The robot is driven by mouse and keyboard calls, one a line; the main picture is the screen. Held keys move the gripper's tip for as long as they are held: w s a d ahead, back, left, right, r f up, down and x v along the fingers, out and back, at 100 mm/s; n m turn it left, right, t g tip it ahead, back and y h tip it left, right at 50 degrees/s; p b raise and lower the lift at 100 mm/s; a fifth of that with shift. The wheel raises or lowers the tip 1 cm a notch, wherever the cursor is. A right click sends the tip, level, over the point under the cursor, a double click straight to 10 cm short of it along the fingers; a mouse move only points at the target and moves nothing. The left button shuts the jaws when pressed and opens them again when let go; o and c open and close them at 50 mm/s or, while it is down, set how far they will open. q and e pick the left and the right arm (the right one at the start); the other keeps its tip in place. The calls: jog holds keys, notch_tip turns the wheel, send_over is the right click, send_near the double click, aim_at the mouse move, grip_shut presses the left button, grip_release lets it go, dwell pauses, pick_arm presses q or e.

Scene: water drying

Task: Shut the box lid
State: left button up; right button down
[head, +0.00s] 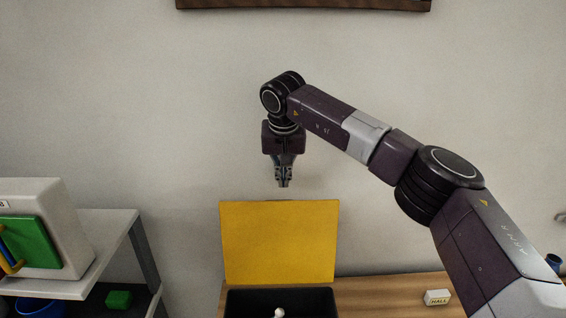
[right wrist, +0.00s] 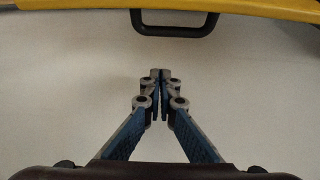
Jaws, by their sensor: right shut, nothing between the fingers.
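The box (head: 325,302) is black and stands on a wooden table at the bottom middle of the head view. Its yellow lid (head: 280,242) stands up at the back, open. A small white rounded thing (head: 279,313) shows inside the box. My right gripper (head: 283,184) is above the lid's top edge, pointing down, with its fingers shut and empty. In the right wrist view the shut fingertips (right wrist: 160,73) are apart from the yellow lid's edge (right wrist: 240,9) and its black handle (right wrist: 175,29). My left gripper is not in view.
The wooden table (head: 390,293) runs right of the box, with a small white block labelled HALL (head: 437,297) and a dark blue cup (head: 553,262). A grey shelf (head: 105,228) at left holds a white case with a green panel (head: 30,243). The wall is behind.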

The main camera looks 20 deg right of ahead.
jog(key=s+f, duration=0.1)
jog(key=s+a+f+p, duration=0.1)
jog(key=s, duration=0.1)
dwell(0.4)
jog(key=shift+s+r, duration=0.1)
